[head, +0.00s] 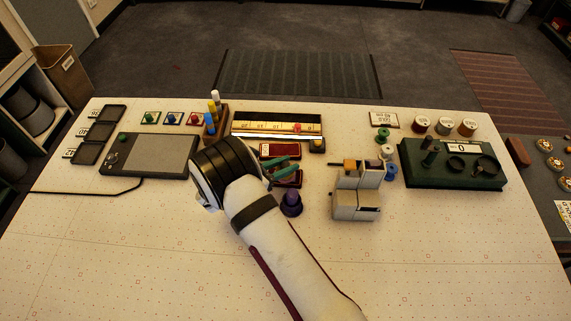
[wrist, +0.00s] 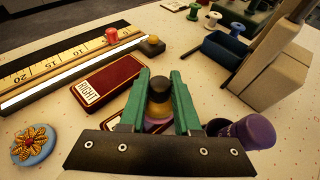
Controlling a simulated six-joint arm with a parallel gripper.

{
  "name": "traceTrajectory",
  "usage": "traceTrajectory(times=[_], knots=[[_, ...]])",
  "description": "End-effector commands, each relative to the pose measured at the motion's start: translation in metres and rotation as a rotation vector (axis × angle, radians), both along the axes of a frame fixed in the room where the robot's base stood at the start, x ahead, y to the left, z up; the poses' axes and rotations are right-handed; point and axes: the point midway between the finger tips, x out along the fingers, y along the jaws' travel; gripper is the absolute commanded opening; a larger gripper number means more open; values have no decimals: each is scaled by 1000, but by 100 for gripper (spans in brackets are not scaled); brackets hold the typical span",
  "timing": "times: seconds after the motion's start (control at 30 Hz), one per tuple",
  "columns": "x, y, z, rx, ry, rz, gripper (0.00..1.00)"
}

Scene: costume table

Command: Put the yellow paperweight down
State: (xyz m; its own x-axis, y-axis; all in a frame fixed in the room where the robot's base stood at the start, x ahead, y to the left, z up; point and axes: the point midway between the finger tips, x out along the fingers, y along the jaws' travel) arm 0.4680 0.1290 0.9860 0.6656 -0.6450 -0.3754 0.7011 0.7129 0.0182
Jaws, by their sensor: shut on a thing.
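My gripper (wrist: 158,100) has green fingers, shut on the yellow paperweight (wrist: 157,112), which shows a dark knob and a yellow body between them. In the head view my gripper (head: 281,172) is over the nearer of two dark red pads (head: 293,182), and the paperweight is not clearly visible there. In the wrist view that nearer pad (wrist: 112,127) is mostly hidden by my gripper. I cannot tell whether the paperweight touches it. The farther pad (wrist: 104,82) is bare and carries a RIGHT label. A purple paperweight (wrist: 247,131) stands close to the right of my fingers.
A ruler tray (head: 275,124) with a red piece lies behind the pads. A beige block device (head: 357,195) stands to the right, with spools (head: 385,151) behind it. A blue brooch (wrist: 35,146) lies left of my gripper. The table front is clear.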

Motion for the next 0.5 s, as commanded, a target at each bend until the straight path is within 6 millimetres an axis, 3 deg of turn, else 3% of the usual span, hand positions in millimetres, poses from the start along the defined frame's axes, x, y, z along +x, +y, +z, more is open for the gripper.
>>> traceTrajectory(times=[0.3, 0.33, 0.5], knots=[[0, 0, -3, 0, -2, 1, 0], [0, 0, -3, 1, -1, 0, 35], [0, 0, -3, 1, -1, 1, 61]])
